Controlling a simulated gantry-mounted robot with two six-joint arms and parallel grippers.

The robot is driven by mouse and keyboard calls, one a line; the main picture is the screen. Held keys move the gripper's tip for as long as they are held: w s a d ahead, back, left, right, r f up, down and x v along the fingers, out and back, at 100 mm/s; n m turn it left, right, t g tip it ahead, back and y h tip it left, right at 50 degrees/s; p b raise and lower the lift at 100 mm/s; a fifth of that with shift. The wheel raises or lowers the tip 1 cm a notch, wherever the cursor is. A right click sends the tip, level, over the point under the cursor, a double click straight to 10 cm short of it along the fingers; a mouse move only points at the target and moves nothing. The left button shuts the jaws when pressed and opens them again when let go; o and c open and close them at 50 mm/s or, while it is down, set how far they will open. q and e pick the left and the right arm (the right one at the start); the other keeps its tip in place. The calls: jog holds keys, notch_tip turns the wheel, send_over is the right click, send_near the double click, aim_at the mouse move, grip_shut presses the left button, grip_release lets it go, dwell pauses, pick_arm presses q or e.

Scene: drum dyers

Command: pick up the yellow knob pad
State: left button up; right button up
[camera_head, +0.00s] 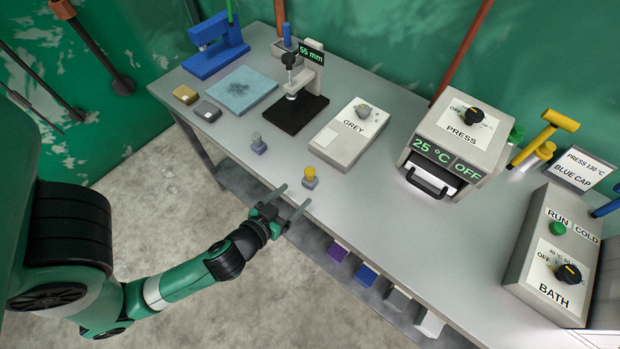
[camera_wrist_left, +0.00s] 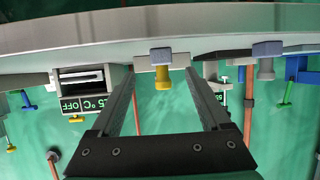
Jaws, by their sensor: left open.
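The yellow knob pad (camera_head: 310,177) stands upright near the front edge of the bench, a yellow knob on a small blue-grey block. In the left wrist view, which is upside down, the yellow knob pad (camera_wrist_left: 161,78) shows between the fingers, apart from both. My left gripper (camera_head: 295,195) is open and empty, just in front of the bench edge, its fingers pointing toward the pad. Its two fingers (camera_wrist_left: 158,75) also show in the left wrist view. My right gripper is not in view.
A grey knob pad (camera_head: 258,143) stands to the left on the bench. Behind are the GREY box (camera_head: 340,153), a thickness gauge (camera_head: 300,95) and the PRESS (camera_head: 460,130). The BATH box (camera_head: 550,265) is at right. Several coloured blocks (camera_head: 366,274) sit below the bench top. Bench right of the pad is clear.

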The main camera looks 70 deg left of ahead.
aim_at(307, 182)
pick_arm(q)
jog(key=x, duration=0.2)
jog(key=shift+w+a, duration=0.25)
jog(key=shift+w, duration=0.1)
jog(key=x, duration=0.5)
jog(key=shift+a+r, duration=0.15)
jog(key=shift+a, duration=0.05)
grip_shut()
